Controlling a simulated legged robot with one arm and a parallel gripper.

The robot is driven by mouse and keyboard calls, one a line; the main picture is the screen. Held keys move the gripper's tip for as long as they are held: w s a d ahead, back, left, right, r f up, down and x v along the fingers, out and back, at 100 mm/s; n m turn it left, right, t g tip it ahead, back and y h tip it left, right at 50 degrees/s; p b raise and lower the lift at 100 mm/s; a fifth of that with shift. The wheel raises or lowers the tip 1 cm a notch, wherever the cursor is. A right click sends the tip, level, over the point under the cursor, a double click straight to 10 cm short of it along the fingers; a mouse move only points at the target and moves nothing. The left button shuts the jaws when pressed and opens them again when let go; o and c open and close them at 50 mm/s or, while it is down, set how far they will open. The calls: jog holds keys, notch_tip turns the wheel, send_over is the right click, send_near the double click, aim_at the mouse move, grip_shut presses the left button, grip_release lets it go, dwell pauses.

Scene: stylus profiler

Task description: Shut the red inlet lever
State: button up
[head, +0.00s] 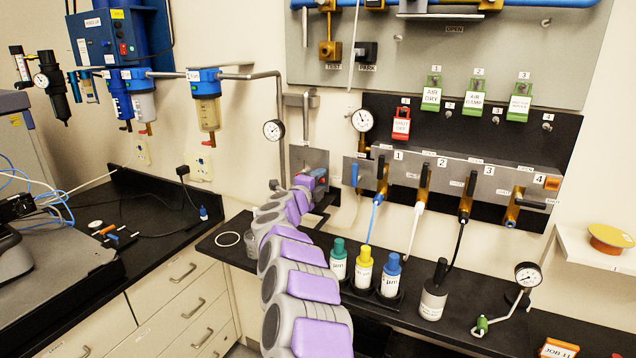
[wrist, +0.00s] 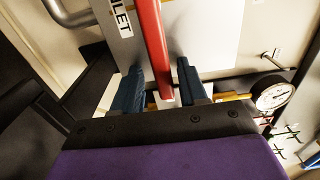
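The red inlet lever (wrist: 155,45) is a long red bar in the wrist view. It runs down from the top edge, and its free end lies between the two blue fingers of my gripper (wrist: 160,86). The fingers stand apart on either side of the lever, with a gap at the left; contact at the right is unclear. A label ending in "LET" (wrist: 122,18) is on the grey plate beside the lever. In the head view my gripper (head: 317,176) is at the grey inlet panel (head: 318,158), and my arm and gripper mostly hide the lever.
A gauge (wrist: 272,96) is right of my gripper in the wrist view. In the head view a valve manifold (head: 455,178) is to the right. Green-, yellow- and blue-capped bottles (head: 364,270) stand on the black bench below. A gauge (head: 273,130) is on the pipe at upper left.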

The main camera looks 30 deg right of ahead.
jog(key=shift+r, duration=0.1)
jog(key=p+v, duration=0.2)
jog(key=v, duration=1.5)
jog(key=shift+a, duration=0.2)
jog(key=shift+s, duration=0.1)
